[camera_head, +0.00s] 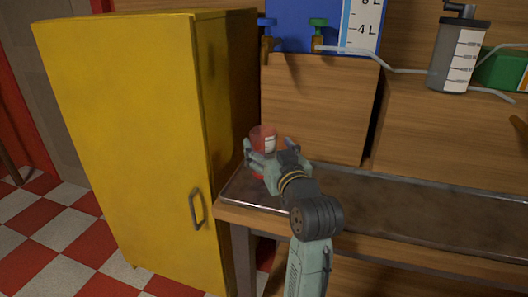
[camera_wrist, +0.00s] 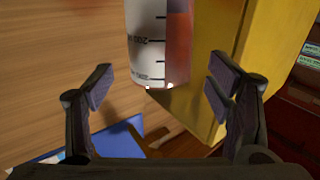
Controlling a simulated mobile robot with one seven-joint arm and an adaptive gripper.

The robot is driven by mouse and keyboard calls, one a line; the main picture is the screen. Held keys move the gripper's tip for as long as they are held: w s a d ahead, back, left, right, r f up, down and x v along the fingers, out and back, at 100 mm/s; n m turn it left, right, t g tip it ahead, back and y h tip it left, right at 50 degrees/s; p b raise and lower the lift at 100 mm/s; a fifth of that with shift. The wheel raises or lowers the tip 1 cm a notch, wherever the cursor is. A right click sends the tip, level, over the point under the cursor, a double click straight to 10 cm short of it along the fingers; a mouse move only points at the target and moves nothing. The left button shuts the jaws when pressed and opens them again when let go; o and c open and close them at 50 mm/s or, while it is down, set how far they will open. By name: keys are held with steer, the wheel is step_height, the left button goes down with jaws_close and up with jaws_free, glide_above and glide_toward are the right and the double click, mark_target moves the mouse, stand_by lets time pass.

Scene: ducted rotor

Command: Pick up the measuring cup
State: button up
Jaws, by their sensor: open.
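The measuring cup (camera_head: 264,139) is a clear, reddish cup with a white marked scale. It appears at the left end of the bench in the head view, just beyond my gripper (camera_head: 270,158), which partly hides it. In the wrist view, the cup (camera_wrist: 158,45) shows at the top middle with its scale upside down, cut off by the upper edge. My gripper (camera_wrist: 160,88) is open there, one finger to each side of the cup's near end, with gaps on both sides. Neither finger visibly touches it. How deep it sits between the fingers is unclear.
A yellow cabinet (camera_head: 125,140) stands close to the left of the cup. The dark bench top (camera_head: 420,212) is clear to the right. Wooden boxes (camera_head: 318,105) stand behind, holding a blue tank (camera_head: 300,20) with taps and a grey marked canister (camera_head: 456,58).

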mark_target(264, 135)
steer(key=x, duration=0.1)
steer(key=p+x, duration=0.1)
steer(key=x, duration=0.3)
steer(key=shift+w+d+r, duration=0.1)
steer(key=shift+r, duration=0.2)
steer(key=c, duration=1.6)
steer(key=shift+o, duration=0.2)
steer(key=shift+r, duration=0.1)
